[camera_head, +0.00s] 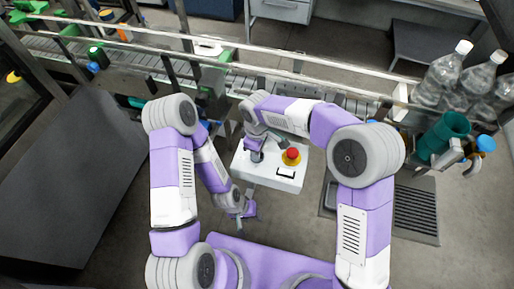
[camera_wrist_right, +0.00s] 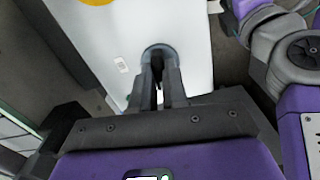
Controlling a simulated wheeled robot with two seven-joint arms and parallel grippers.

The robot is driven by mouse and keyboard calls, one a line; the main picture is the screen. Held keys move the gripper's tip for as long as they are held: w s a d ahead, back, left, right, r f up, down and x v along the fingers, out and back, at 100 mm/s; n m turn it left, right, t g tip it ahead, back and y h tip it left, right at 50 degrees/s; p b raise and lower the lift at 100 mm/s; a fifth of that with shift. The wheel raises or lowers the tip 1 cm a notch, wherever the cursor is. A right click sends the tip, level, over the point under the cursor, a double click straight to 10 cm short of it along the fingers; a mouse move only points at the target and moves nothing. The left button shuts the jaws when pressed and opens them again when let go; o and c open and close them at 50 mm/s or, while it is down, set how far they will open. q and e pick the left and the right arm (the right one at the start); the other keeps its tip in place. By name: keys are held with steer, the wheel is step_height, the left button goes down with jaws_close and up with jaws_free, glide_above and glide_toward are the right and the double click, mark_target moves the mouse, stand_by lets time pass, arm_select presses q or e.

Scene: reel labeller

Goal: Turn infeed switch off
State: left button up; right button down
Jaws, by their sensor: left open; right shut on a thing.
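The white control box (camera_head: 285,182) stands in front of the conveyor, with a red mushroom button on a yellow base (camera_head: 291,157) on its top face. The infeed switch, a dark round knob with a grey-blue collar (camera_wrist_right: 158,50), is on the same face. My right gripper (camera_head: 256,157) reaches down over it. In the right wrist view its two fingers (camera_wrist_right: 161,92) are closed on the knob, hiding most of it, so I cannot tell which way it is turned. My left gripper (camera_head: 243,218) is open and empty, low in front of the box, apart from it.
A conveyor with metal rails (camera_head: 330,98) runs across behind the box. Clear bottles (camera_head: 440,75) and a teal cup (camera_head: 443,135) stand at the right. A dark grey panel (camera_head: 65,185) fills the left. A floor grate (camera_head: 415,210) lies right of my right arm.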

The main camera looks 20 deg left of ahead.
steer(key=shift+n, duration=0.5)
stand_by(0.3)
steer(key=c, duration=1.1)
jaws_free()
steer(key=shift+c, duration=0.2)
step_height(320, 180, up, 8)
steer(key=shift+f, duration=0.15)
